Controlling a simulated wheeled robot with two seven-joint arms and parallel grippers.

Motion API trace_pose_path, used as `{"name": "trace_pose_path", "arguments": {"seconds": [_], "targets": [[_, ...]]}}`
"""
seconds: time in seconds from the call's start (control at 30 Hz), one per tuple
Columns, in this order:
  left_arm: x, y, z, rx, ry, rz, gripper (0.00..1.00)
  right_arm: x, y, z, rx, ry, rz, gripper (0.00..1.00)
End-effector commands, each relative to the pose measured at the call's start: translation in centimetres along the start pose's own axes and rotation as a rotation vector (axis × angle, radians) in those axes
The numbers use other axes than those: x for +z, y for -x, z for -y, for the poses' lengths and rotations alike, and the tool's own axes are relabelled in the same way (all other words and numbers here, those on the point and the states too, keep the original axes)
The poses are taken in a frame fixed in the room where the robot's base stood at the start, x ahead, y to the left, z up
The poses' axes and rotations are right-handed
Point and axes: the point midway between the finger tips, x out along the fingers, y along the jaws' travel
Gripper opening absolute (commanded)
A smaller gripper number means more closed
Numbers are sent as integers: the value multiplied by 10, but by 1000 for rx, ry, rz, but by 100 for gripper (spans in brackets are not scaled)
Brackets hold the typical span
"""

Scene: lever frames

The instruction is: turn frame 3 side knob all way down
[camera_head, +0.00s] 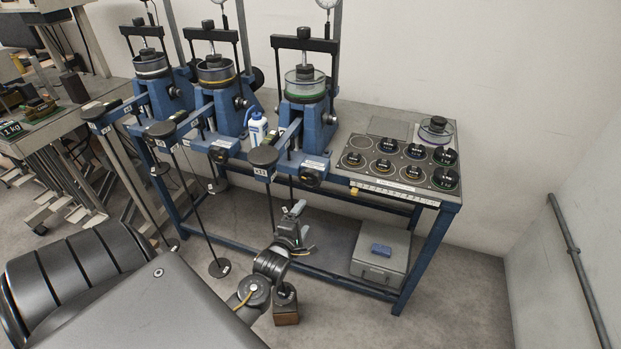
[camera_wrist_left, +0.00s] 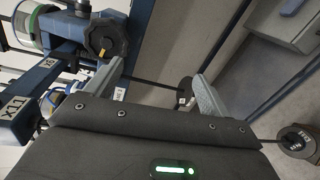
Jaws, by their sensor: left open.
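The rightmost lever frame (camera_head: 315,125), third from the left, is blue and carries a green-ringed cell (camera_head: 306,84). A dark knob (camera_head: 330,118) shows on its right side, and a black round handwheel (camera_head: 312,175) at its front low down. A black lobed knob (camera_wrist_left: 105,40) shows large in the left wrist view, at upper left. I cannot tell for certain which of the two it is. My left gripper (camera_head: 297,211) is open and empty, below the handwheel and apart from it. In the wrist view its fingers (camera_wrist_left: 158,70) are spread. My right gripper is out of view.
The blue bench's right part bears a tray of round weights (camera_head: 400,166). A lever arm (camera_wrist_left: 42,80) and hanging rods stand close to my gripper. A white bottle (camera_head: 257,130) stands between frames. A grey box (camera_head: 381,252) sits below the bench. Floor at right is clear.

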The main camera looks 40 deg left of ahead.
Motion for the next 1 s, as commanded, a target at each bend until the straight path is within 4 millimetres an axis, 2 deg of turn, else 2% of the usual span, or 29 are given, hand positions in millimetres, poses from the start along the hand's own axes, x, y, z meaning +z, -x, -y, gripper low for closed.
{"name": "trace_pose_path", "arguments": {"seconds": [0.03,0.1,0.23,0.57,1.0], "targets": [[0,0,-25,46,63,-1,82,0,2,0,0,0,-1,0],[-1,1,-48,92,137,0,82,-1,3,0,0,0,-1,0],[-1,4,-70,138,213,6,82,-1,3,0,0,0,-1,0],[-2,-4,-74,147,228,8,82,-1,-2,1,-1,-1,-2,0],[-3,-66,-80,146,226,8,82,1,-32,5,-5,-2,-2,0]]}}
